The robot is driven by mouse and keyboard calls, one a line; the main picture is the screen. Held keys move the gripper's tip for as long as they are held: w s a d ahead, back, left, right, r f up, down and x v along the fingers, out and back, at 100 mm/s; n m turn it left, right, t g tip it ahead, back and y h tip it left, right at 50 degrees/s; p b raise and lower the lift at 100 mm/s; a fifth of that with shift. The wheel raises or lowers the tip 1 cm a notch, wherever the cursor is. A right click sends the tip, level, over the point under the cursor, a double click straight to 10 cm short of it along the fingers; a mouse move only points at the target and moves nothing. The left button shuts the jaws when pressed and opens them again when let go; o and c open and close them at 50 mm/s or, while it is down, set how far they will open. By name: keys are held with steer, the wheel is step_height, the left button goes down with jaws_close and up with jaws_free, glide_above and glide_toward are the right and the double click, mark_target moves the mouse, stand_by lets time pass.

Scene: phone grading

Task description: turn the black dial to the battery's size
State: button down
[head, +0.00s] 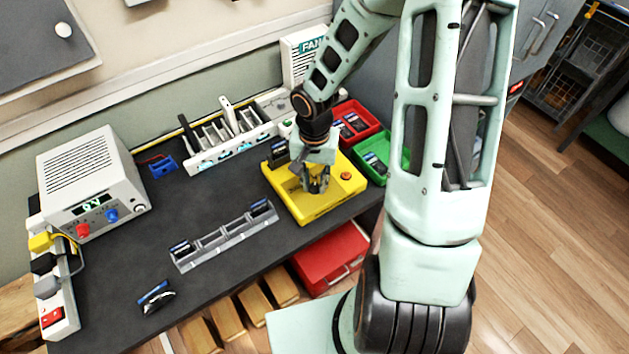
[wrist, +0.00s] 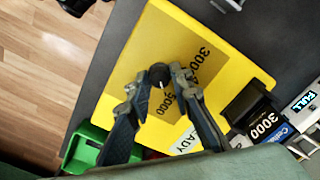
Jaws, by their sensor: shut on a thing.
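The yellow tester (head: 308,208) lies on the dark bench; its yellow top (wrist: 225,62) fills the middle of the wrist view. The black dial (wrist: 158,74) sits on it with a small white mark on its lower side. Printed labels nearby read 5000 and 300 with a further part hidden, and READY is partly covered. My gripper (wrist: 160,82) is shut on the dial, one fingertip on each side. In the head view my gripper (head: 316,186) is over the tester and hides the dial. A battery marked 3000 (wrist: 264,124) sits in a black slot at the tester's edge.
A red bin (head: 360,116) and a green bin (head: 398,152) stand right of the tester. A grey rack (head: 224,236) lies to its left. A white charger row (head: 232,146) stands behind, with a FULL display (wrist: 304,100). An orange button (head: 346,176) is on the tester.

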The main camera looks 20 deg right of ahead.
steer(key=n, duration=0.4)
steer(key=shift+n, duration=0.4)
steer(key=n+p, duration=0.1)
steer(key=n, duration=0.3)
steer(key=shift+n, duration=0.3)
steer(key=n+p, duration=0.1)
steer(key=n, duration=0.3)
steer(key=shift+n+p, duration=0.8)
steer(key=shift+n, duration=1.3)
steer(key=c, duration=1.7)
jaws_free()
